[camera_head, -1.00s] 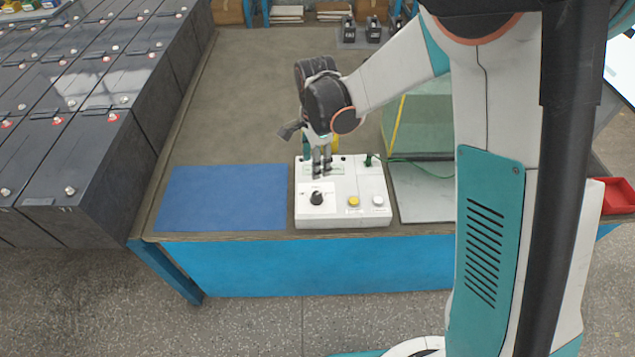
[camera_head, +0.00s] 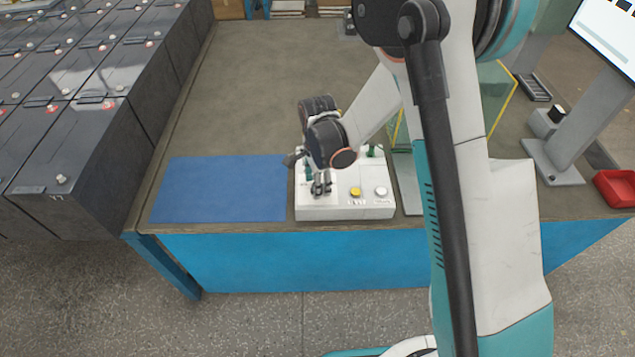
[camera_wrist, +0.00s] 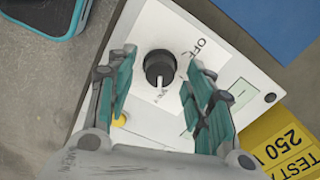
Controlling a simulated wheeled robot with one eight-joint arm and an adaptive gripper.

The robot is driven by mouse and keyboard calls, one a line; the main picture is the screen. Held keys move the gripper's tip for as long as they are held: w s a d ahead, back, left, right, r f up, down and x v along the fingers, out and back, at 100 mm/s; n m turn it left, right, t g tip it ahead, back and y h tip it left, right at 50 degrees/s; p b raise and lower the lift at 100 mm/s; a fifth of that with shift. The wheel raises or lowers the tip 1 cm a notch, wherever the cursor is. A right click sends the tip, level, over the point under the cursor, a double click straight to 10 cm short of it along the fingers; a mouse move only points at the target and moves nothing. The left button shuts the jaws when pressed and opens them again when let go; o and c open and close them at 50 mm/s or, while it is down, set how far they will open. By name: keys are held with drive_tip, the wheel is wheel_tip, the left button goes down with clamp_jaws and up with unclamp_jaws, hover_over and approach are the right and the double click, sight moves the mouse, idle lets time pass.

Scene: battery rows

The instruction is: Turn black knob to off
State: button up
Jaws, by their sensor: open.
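The black knob (camera_wrist: 159,67) is round and sits on a white label plate of the white control box (camera_head: 345,209). In the wrist view its white mark points down the picture, toward a small label that is hard to read, away from the OFF lettering (camera_wrist: 199,47) at upper right. My gripper (camera_wrist: 162,60) is open, with one teal-padded finger on each side of the knob and gaps between. In the head view my gripper (camera_head: 321,188) is low over the box's left front and hides the knob. Whether the fingertips touch the plate cannot be told.
A yellow button (camera_head: 355,191) and a white button (camera_head: 381,191) sit right of the knob. A blue mat (camera_head: 220,190) lies left of the box. A red tray (camera_head: 615,188) is far right. Dark battery cases (camera_head: 75,150) stand left of the bench.

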drive_tip(key=c, duration=1.1)
